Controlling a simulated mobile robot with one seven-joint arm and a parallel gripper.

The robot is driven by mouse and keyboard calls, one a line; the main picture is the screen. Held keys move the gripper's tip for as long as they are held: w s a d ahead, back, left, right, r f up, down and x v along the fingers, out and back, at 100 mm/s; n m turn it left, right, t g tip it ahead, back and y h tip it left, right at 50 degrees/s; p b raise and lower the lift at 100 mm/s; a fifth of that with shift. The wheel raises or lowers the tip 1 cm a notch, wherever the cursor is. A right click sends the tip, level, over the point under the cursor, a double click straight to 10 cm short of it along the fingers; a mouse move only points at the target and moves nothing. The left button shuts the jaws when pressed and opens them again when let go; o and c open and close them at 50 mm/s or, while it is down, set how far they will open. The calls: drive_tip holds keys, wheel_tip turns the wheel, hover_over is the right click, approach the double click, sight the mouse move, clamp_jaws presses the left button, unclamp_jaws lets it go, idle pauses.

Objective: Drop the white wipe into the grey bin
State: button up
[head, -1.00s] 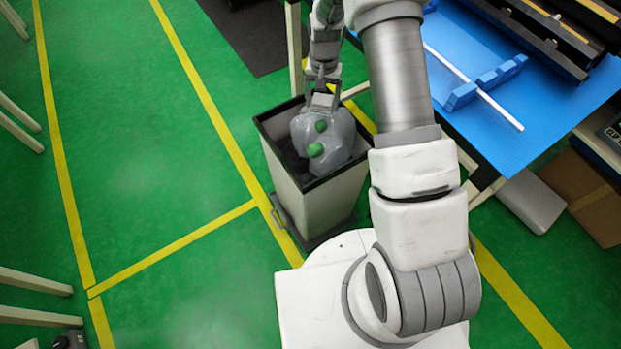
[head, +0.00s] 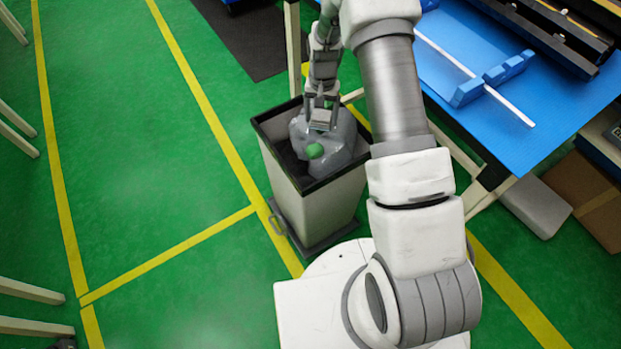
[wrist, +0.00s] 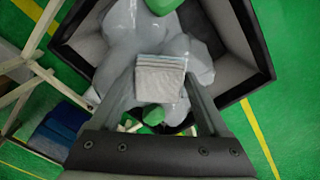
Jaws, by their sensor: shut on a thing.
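The white wipe (head: 320,119) is a small folded pad held between the fingertips of my gripper (head: 321,103). In the wrist view the wipe (wrist: 160,78) shows pale layered folds between the two fingers of my gripper (wrist: 158,84). The grey bin (head: 322,206) has a dark rim and stands upright on the floor. My gripper is over the bin's opening, pointing down. In the wrist view the bin's dark rim (wrist: 258,45) surrounds the wipe. How far the wipe is from the contents is hard to tell.
A blue-topped table (head: 540,110) with a white strip and blue clips stands close on the right. Open green floor (head: 150,180) with yellow lines lies to the left.

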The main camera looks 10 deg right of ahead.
drive_tip(key=o, duration=1.1)
drive_tip(key=shift+c, duration=0.2)
drive_tip(key=shift+r, duration=0.1)
wheel_tip(320, 180, up, 17)
drive_tip(key=p, duration=0.3)
drive_tip(key=shift+r, duration=0.15)
